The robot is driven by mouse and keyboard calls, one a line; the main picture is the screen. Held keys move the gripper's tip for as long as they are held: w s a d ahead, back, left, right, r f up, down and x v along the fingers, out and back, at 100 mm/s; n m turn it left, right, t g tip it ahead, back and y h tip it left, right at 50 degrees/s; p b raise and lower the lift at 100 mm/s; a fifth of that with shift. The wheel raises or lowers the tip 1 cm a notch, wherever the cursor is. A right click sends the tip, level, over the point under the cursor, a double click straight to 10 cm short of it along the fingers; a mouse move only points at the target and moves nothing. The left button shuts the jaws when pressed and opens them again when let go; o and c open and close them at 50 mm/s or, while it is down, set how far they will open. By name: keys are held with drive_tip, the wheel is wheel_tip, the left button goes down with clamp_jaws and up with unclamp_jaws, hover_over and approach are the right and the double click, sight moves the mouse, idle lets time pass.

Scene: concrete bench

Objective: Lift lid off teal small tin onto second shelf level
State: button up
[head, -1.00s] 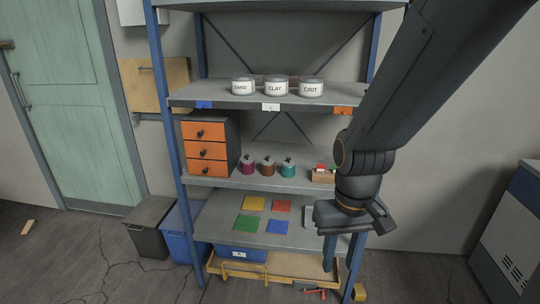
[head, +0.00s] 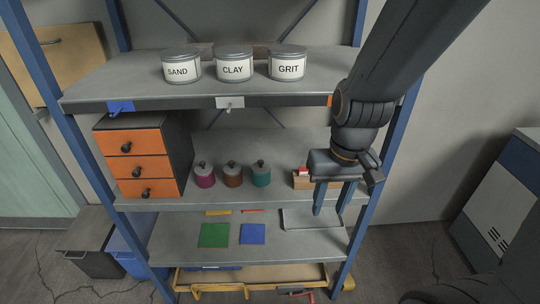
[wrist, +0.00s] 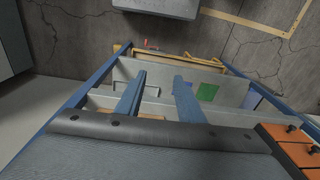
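The teal small tin (head: 261,174) stands upright on the middle shelf board (head: 230,198), with a dark knobbed lid on top. A brown tin (head: 232,176) and a magenta tin (head: 204,176) stand in a row to its left, also lidded. My gripper (head: 329,212) is to the right of the teal tin, pointing down in front of the shelf, apart from it. Its two blue fingers are spread with nothing between them. The wrist view shows the same spread fingers (wrist: 157,98); I cannot make out the tins there.
An orange drawer unit (head: 142,158) stands left of the tins; a small wooden box (head: 303,180) is right of them, partly behind my gripper. Above are white SAND, CLAY and GRIT tins (head: 234,66). The lower board holds green (head: 214,235) and blue (head: 253,234) squares and a grey tray (head: 311,221).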

drive_tip(key=w+a+t+p, duration=0.2)
drive_tip(key=w+a+p, duration=0.1)
drive_tip(key=a, duration=0.4)
drive_tip(key=w+a+t+p, duration=0.3)
drive_tip(key=a, duration=0.4)
drive_tip(key=p, duration=0.4)
approach(261, 161)
drive_tip(key=x, duration=0.3)
drive_tip(key=shift+t+h, duration=0.3)
drive_tip(key=shift+t, duration=0.1)
drive_tip(key=shift+a+x, duration=0.2)
drive_tip(key=shift+x, duration=2.4)
drive_tip(key=shift+s+f, duration=0.1)
drive_tip(key=shift+s, duration=0.05)
clamp_jaws()
